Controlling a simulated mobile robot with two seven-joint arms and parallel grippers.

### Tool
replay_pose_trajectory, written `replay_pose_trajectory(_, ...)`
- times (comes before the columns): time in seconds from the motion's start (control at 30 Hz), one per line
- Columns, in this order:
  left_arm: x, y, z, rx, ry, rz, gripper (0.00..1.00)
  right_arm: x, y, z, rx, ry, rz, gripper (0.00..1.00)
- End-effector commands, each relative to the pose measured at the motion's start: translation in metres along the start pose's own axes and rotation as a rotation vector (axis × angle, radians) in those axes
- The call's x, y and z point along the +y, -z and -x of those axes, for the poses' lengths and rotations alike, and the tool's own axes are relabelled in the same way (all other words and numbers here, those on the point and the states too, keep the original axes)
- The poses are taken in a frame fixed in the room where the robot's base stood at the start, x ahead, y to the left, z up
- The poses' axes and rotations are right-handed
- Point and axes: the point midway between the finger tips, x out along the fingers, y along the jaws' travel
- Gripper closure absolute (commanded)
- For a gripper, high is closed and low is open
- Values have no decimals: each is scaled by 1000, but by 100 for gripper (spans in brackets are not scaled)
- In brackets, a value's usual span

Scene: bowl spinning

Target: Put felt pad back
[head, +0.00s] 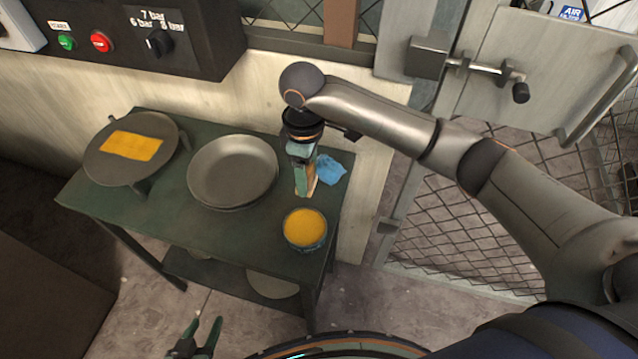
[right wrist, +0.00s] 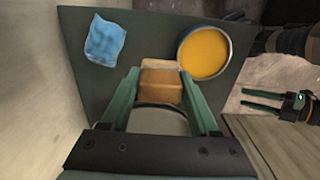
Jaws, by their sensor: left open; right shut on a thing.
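My right gripper (head: 304,182) is over the right part of the green table, pointing down. It is shut on a small tan block (right wrist: 162,82), likely the felt pad, which shows between its fingers in the right wrist view. In the head view the block is mostly hidden by the fingers. I cannot tell whether it touches the table. My left gripper (head: 208,334) is open and empty, low in front of the table. It also shows at the right of the right wrist view (right wrist: 268,100).
On the green table (head: 190,225) are a metal bowl (head: 232,168), a round disc (head: 108,170) bearing a yellow-orange sheet (head: 132,146), a tin of yellow paste (head: 305,229) and a blue cloth (head: 329,170). A wall stands close behind; a mesh gate (head: 450,235) is at right.

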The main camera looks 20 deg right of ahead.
Motion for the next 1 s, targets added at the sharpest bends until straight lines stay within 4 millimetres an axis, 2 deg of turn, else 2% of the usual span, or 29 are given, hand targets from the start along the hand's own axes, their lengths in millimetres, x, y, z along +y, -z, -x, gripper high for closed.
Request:
replay_pose_trajectory(0.37, 0, -1, -1, 0, 0, 1, 50, 24, -18, -36, -2, 0, -5, 83)
replay_pose_trajectory(0.53, 0, 0, -1, 1, 0, 2, 50, 24, -17, -60, -1, 0, -1, 83)
replay_pose_trajectory(0.97, 0, 0, 0, 1, 0, 2, 50, 24, -17, -67, 1, -2, -1, 83)
replay_pose_trajectory(1.0, 0, 0, -1, 1, 0, 2, 50, 24, -17, -67, 1, -2, -1, 35)
